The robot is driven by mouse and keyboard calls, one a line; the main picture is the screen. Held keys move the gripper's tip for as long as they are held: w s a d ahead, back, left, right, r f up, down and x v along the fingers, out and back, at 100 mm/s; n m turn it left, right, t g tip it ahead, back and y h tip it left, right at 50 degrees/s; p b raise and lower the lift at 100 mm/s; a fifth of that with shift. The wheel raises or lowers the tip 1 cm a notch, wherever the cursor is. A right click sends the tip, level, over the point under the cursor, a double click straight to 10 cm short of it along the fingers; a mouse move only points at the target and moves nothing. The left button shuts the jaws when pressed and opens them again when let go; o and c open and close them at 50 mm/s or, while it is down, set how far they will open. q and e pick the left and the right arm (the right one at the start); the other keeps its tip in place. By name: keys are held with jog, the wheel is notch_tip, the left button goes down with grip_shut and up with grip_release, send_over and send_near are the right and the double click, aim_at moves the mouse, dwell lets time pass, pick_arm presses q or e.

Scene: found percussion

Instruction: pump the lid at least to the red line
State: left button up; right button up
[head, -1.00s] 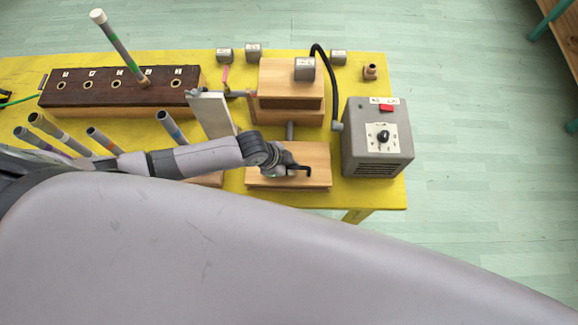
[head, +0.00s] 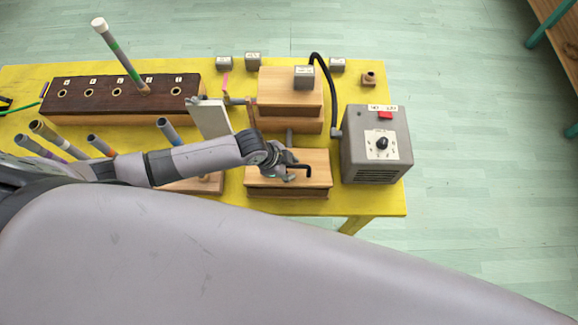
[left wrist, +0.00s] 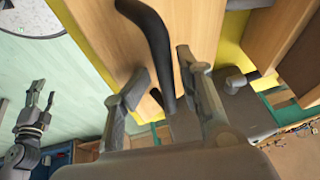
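A light wooden lid board (head: 262,177) with a black bent handle (head: 308,168) lies at the front of the yellow table. My left gripper (head: 288,168) is at this handle. In the left wrist view the black handle (left wrist: 158,45) runs between the fingers of my left gripper (left wrist: 163,72), which stand apart with gaps beside it, so it looks open. My right gripper (left wrist: 38,98) hangs at the left of the left wrist view, away from the table, its fingers apart and empty. I cannot make out a red line for certain; a small pink strip (head: 226,82) stands behind the white panel (head: 212,122).
A grey box (head: 375,150) with a red switch and a dial stands right of the lid. A dark holed rack (head: 120,95) and several tubes (head: 100,146) stand left. The yellow table (head: 345,198) ends just in front.

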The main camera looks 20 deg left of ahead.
pick_arm(q)
jog(key=shift+a, duration=0.1)
jog(key=v, duration=1.2)
dwell(1.0)
